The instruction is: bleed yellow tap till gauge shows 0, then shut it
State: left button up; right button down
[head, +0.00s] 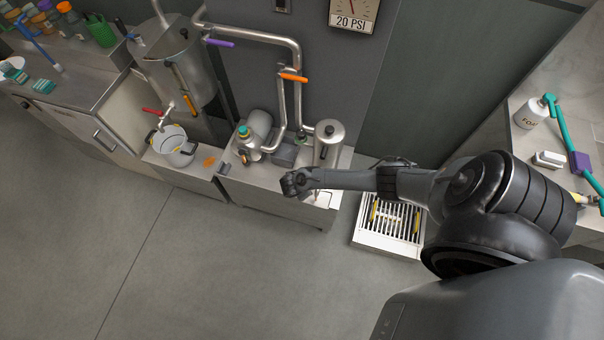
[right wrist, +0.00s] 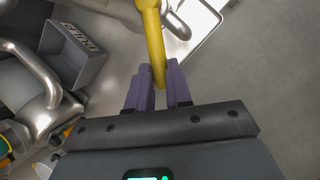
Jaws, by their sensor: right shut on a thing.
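The yellow tap handle (right wrist: 155,45) shows in the right wrist view as a long yellow lever. My right gripper (right wrist: 160,82) is shut on its near end, with one purple finger on each side. In the head view my right gripper (head: 288,184) is at the front edge of the steel bench and hides the handle there. My left gripper is not in view.
A steel cylinder (head: 328,143) stands on the bench behind my right gripper. A grey bin (right wrist: 72,58) marked PULP is left of the handle. A pot (head: 174,148) stands farther left, and a floor drain grate (head: 362,237) lies right. The floor in front is clear.

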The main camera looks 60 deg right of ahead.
jog(key=shift+s+a+n+t+p, duration=0.15)
jog(key=shift+s+n+t+p, duration=0.1)
jog(key=shift+s+n, duration=0.3)
jog(key=shift+s+a+n+t+p, duration=0.15)
jog(key=shift+s+n+t+p, duration=0.15)
jog(key=shift+n, duration=0.45)
jog(key=c, duration=1)
grip_release()
jog(key=shift+c, duration=0.2)
jog(key=p+v, duration=0.3)
jog(key=v, duration=0.7)
jog(key=shift+r, duration=0.4)
jog(key=shift+s+a, duration=0.15)
